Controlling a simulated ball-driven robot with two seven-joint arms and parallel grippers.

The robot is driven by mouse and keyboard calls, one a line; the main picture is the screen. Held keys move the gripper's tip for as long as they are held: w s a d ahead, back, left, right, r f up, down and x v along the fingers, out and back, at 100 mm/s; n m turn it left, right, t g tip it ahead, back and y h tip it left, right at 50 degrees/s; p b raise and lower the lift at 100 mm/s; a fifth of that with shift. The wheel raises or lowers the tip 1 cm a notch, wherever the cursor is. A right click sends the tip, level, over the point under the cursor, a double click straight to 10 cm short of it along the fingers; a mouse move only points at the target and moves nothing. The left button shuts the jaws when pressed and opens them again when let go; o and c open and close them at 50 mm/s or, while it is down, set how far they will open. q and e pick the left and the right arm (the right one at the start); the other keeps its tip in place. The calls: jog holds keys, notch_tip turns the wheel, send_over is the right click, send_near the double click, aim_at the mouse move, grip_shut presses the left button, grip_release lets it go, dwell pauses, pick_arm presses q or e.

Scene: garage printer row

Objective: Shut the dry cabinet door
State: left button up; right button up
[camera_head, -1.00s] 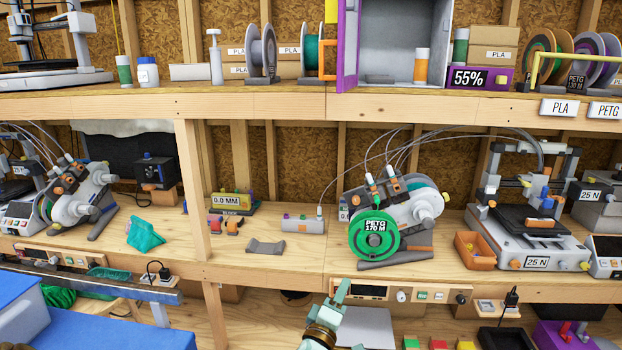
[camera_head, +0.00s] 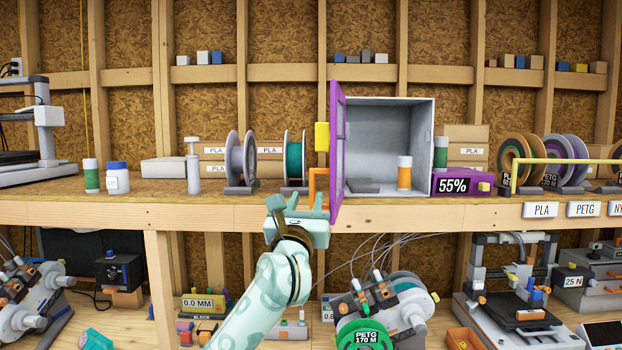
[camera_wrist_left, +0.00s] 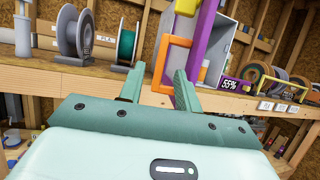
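The dry cabinet (camera_head: 390,104) is a grey box on the upper shelf, open at the front. Its purple door (camera_head: 337,150) stands swung open on the left side, seen nearly edge-on. An orange handle (camera_head: 312,186) sticks out from the door's left face, with a yellow block (camera_head: 322,136) above it. My left gripper (camera_head: 297,204) is at the shelf's front edge, just left of and below the door. In the left wrist view its fingers (camera_wrist_left: 158,80) are apart and empty, with the orange handle (camera_wrist_left: 158,62) just beyond and partly between the tips. Contact cannot be told. My right gripper is out of view.
Inside the cabinet stands an orange bottle (camera_head: 404,172). A teal spool (camera_head: 294,158) and a grey spool (camera_head: 242,160) stand left of the door. A purple box reading 55% (camera_head: 453,186) sits to the right. The shelf edge (camera_head: 200,216) runs beneath the gripper.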

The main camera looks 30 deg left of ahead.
aim_at(312, 186)
pick_arm(q)
jog(key=p+x, duration=0.1)
jog(key=x, duration=0.5)
jog(key=shift+w+r, duration=0.1)
jog(key=shift+w, duration=0.25)
grip_shut()
